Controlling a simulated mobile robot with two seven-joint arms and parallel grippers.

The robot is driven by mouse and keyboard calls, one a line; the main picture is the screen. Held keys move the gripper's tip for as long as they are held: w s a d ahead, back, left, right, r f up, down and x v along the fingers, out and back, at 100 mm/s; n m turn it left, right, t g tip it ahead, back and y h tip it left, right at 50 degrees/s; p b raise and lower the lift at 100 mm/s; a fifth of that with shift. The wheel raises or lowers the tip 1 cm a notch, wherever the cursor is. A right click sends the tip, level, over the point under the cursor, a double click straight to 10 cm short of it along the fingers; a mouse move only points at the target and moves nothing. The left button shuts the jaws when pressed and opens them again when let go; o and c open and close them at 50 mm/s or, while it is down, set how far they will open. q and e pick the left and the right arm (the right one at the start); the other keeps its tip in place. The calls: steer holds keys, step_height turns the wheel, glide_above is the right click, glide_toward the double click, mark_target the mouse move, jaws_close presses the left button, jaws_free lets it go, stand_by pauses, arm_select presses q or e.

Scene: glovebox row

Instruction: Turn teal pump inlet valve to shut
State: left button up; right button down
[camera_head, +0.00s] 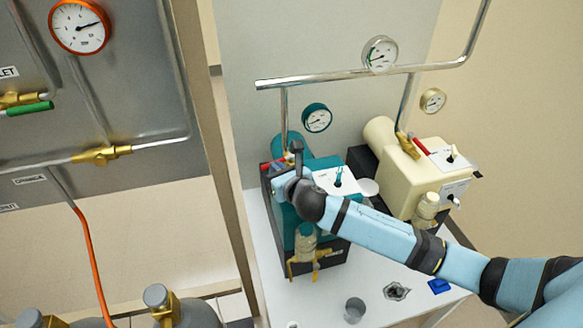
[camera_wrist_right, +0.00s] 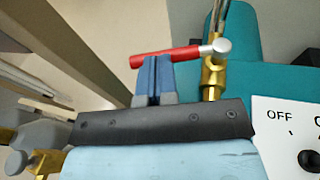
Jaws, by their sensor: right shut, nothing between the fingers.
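The teal pump (camera_head: 321,215) stands on a white table, with a teal gauge (camera_head: 317,118) above it. In the right wrist view its brass inlet valve (camera_wrist_right: 213,78) sits under a vertical pipe, beside the teal body (camera_wrist_right: 265,70). The valve's red lever (camera_wrist_right: 185,53) points left from a silver hub, roughly crosswise to the pipe. My right gripper (camera_wrist_right: 153,62) is shut and empty, its blue-grey fingertips at the lever's lower edge, left of the hub. I cannot tell whether they touch it. In the head view my right gripper (camera_head: 296,150) hides most of the valve. My left gripper is out of view.
A cream pump (camera_head: 405,182) with its own red-handled valve (camera_head: 421,145) stands close on the right. A metal pipe (camera_head: 330,77) crosses above both pumps. A brown post (camera_head: 215,130) stands left. A cup (camera_head: 354,309) and a blue item (camera_head: 439,286) are on the table's front.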

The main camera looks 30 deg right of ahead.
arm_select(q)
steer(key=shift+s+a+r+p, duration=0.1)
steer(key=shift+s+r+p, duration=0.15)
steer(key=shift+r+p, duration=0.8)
arm_select(e)
steer(key=shift+w+a+m+h, duration=0.2)
steer(key=shift+w+m+h, duration=0.3)
steer(key=shift+m+h, duration=0.5)
steer(key=shift+w+a+m+h, duration=0.2)
steer(key=shift+w+m+h, duration=0.4)
steer(key=shift+h, duration=0.7)
steer(key=shift+s, duration=0.15)
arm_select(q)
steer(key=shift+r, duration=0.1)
